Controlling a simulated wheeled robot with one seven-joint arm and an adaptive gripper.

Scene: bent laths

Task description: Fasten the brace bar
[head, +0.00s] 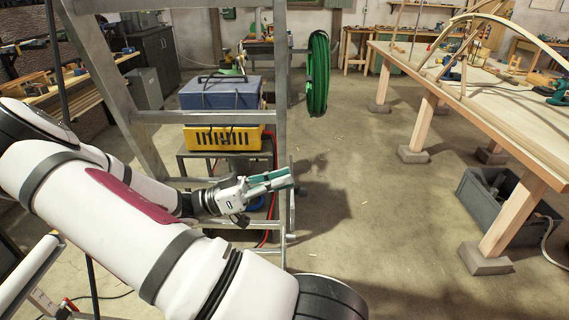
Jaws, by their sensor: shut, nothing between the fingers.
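A grey metal ladder-like frame (281,70) stands in front of me, with a slanted left rail and an upright right rail. A horizontal bar (205,117) crosses between the rails, and thinner bars (262,225) run lower down. I cannot tell which of these is the brace bar, nor see its fastening. My gripper (291,178) has green fingers, shut and empty, pointing right at the frame's lower right side. It overlaps the right rail in the picture; I cannot tell whether it touches. My arm hides the frame's lower left part.
A green hose coil (317,75) hangs at the frame's right. A wooden workbench (480,85) with bent laths and a grey bin (487,205) are at right. The middle floor is clear.

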